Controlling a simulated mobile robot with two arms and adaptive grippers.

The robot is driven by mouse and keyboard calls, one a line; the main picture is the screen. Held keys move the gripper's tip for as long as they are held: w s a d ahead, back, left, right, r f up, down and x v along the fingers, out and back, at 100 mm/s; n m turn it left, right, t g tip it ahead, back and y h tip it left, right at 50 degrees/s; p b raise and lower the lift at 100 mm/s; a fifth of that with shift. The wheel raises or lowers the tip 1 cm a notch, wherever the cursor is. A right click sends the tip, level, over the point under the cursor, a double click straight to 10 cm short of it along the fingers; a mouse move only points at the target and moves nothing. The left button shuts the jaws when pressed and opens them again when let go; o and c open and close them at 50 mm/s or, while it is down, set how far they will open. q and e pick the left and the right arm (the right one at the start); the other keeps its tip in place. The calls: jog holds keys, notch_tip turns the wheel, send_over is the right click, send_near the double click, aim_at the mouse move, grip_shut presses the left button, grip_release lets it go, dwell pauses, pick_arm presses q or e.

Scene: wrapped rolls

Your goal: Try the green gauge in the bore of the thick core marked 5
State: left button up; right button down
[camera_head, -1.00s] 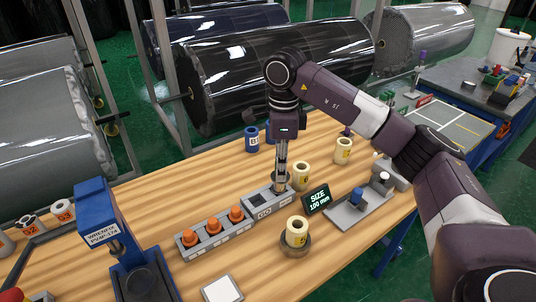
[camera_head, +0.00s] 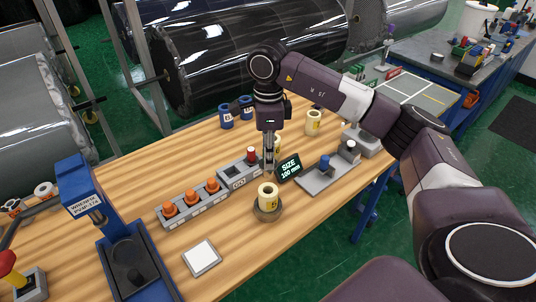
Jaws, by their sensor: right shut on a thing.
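My right gripper (camera_head: 268,168) points down just behind a cream core with a yellow label (camera_head: 268,194). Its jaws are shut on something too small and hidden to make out. Another cream core (camera_head: 314,122) stands farther back, and one more is partly hidden behind the gripper. No green gauge can be made out. The grey gauge block (camera_head: 238,182) has an empty square slot and a red-topped piece (camera_head: 251,154). My left gripper is not in view.
A row of orange-topped pieces (camera_head: 192,198) stands in a grey rack. A size display (camera_head: 289,168) is close right of the gripper, beside a grey fixture (camera_head: 322,180). Blue cores (camera_head: 226,117) stand behind.

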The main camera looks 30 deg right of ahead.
aim_at(268, 172)
jog(key=shift+f, duration=0.45)
jog(key=shift+w+f+b, duration=0.1)
jog(key=shift+f+b, duration=0.25)
jog(key=shift+b, duration=0.1)
jog(key=shift+f+b, duration=0.3)
jog(key=shift+f, duration=0.1)
notch_tip(268, 172, down, 2)
jog(key=shift+f+b, duration=0.25)
jog(key=shift+b, duration=0.75)
jog(key=shift+f+b, duration=0.3)
jog(key=shift+f, duration=0.15)
pick_arm(q)
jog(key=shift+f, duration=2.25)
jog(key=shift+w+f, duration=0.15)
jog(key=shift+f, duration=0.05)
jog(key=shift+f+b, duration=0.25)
jog(key=shift+b, duration=0.25)
pick_arm(e)
jog(key=shift+f, duration=0.4)
